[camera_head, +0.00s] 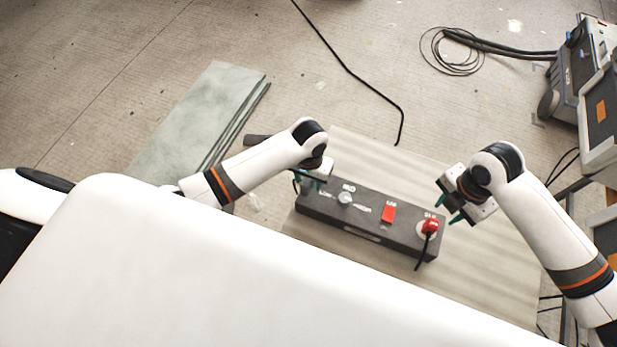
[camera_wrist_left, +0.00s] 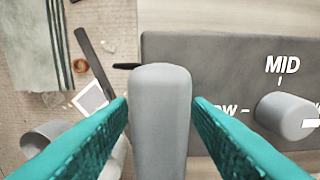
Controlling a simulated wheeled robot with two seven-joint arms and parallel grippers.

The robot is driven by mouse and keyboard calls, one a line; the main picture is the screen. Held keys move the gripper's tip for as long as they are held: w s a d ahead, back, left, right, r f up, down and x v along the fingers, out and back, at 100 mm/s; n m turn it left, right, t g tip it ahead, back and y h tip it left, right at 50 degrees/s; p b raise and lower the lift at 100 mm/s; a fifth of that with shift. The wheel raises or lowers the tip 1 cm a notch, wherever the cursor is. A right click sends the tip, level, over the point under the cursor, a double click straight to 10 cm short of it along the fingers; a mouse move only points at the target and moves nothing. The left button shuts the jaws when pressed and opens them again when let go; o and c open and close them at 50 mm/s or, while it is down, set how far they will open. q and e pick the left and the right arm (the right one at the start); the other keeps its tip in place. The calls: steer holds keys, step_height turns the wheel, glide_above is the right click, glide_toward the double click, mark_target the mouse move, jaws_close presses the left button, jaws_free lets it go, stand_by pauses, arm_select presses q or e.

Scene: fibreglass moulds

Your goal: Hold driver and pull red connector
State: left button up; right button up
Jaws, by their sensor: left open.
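The driver (camera_head: 365,228) is a long dark grey box lying on a pale board, with a silver knob (camera_head: 344,198) and a red switch (camera_head: 389,214) on top. The red connector (camera_head: 430,226) sits at its right end with a black cable hanging down. My left gripper (camera_head: 311,179) is at the driver's left end. In the left wrist view its teal fingers (camera_wrist_left: 160,100) are apart, with a grey rounded part between them that I cannot identify; the driver (camera_wrist_left: 215,62) shows beyond to the right. My right gripper (camera_head: 446,205) is open and empty, just right of the red connector and apart from it.
The pale board (camera_head: 480,270) is bare right of the driver. Greenish sheets (camera_head: 210,115) lie at the left. A black cable (camera_head: 350,72) crosses the floor behind. Grey machines (camera_head: 585,60) stand at the right edge. A white surface (camera_head: 180,270) fills the lower left foreground.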

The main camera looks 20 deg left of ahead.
arm_select(q)
steer(key=shift+f, duration=0.15)
jaws_close()
stand_by(1.4)
